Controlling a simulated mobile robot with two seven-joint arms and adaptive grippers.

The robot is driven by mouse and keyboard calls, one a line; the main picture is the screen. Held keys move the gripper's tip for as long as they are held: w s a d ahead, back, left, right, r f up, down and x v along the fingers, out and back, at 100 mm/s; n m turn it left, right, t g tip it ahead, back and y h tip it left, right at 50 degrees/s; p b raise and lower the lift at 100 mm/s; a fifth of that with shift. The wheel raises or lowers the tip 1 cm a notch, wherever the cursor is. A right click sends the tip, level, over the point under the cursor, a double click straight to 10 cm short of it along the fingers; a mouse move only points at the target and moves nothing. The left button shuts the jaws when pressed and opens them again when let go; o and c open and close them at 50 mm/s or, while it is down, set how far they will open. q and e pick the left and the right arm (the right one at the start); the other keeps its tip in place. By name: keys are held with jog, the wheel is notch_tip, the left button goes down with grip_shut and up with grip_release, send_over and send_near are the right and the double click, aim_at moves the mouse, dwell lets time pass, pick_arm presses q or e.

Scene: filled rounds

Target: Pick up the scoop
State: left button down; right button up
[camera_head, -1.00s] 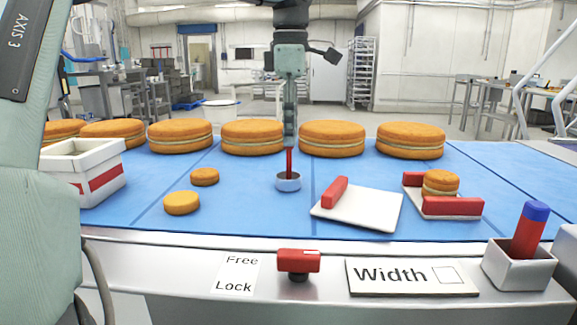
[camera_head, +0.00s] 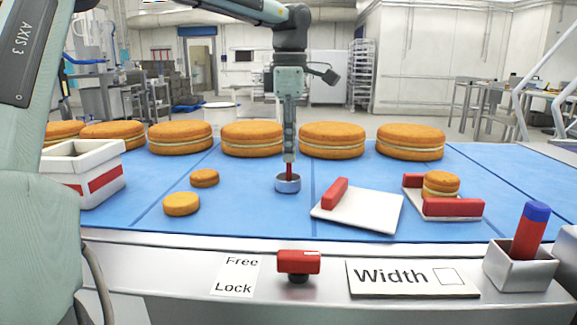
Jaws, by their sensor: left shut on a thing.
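My left gripper (camera_head: 289,155) comes down from above and is shut on the upper part of the red handle. The fingers hide the top of the handle, and only a short red length shows between them and the cup. My right gripper is not in view.
Two small cakes (camera_head: 182,204) lie left of the scoop. A white plate with a red bar (camera_head: 360,210) lies close on its right. A white box (camera_head: 85,172) stands at far left. Large layered cakes (camera_head: 252,138) line the back. A red lever (camera_head: 298,262) is at the front.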

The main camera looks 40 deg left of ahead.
pick_arm(q)
jog(key=shift+r, duration=0.1)
jog(key=shift+r, duration=0.6)
notch_tip(320, 180, up, 3)
jog(key=shift+w, duration=0.1)
jog(key=s+a+r, duration=0.3)
jog(key=s+r, duration=0.3)
jog(key=s, duration=0.5)
jog(key=shift+s+a+r, duration=0.15)
jog(key=shift+a+r, duration=0.15)
jog(key=shift+a, duration=0.05)
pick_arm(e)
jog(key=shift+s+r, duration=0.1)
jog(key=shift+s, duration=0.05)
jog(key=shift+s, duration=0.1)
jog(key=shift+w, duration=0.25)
